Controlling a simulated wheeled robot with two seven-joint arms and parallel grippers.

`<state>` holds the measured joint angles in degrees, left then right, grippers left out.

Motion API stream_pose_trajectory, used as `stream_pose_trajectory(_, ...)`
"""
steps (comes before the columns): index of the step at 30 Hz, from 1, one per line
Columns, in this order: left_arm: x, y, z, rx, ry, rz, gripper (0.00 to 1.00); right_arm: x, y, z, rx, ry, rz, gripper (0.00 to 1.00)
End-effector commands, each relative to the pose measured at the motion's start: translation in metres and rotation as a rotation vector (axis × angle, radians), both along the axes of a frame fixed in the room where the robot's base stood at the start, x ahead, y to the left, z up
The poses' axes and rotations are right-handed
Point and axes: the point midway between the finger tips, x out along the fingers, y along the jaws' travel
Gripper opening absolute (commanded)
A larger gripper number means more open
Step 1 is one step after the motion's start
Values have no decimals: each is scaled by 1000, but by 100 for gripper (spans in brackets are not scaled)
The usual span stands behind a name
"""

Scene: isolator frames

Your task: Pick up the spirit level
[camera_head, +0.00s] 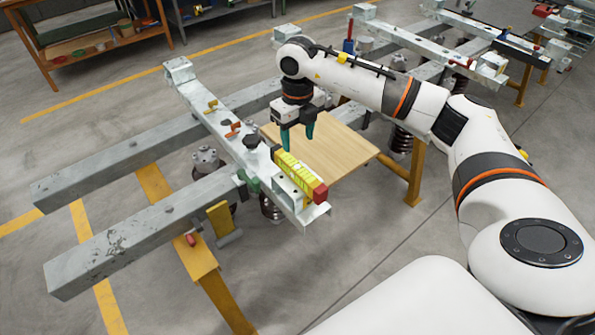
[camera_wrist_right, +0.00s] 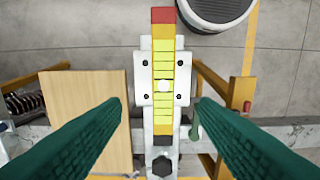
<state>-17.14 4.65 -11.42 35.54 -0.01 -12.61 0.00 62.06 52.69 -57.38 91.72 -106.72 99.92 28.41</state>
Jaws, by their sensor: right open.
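The spirit level (camera_head: 297,175) is a yellow bar with a red end. It lies along the near end of a grey metal beam. In the right wrist view the level (camera_wrist_right: 163,62) runs upright in the picture, its red end at the top, over a pale plate. My right gripper (camera_head: 298,143) points down just above and behind the level's far end. Its teal fingers are wide apart and empty. In the wrist view the fingers (camera_wrist_right: 158,104) stand to either side of the level's line, apart from it. My left gripper is out of view.
The level rests on a grey metal frame (camera_head: 118,240) on yellow supports. A wooden board (camera_head: 335,155) lies just right of the beam, below my gripper. Dark knobs and small orange clips stand on the beam. More metal frames stand at the back right. A workbench (camera_head: 100,52) is far left.

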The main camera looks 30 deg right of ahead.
Motion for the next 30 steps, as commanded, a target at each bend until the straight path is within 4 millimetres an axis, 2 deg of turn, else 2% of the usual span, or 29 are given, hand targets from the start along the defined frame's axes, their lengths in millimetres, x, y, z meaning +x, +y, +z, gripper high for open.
stream_pose_trajectory(9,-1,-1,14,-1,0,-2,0,-1,1,-51,3,4,0,55)
stream_pose_trajectory(17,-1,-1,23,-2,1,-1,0,-3,3,-72,4,5,3,55)
stream_pose_trajectory(24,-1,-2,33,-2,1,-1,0,-4,4,-107,5,4,1,55)
stream_pose_trajectory(30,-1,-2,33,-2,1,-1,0,-4,4,-114,5,1,1,55)
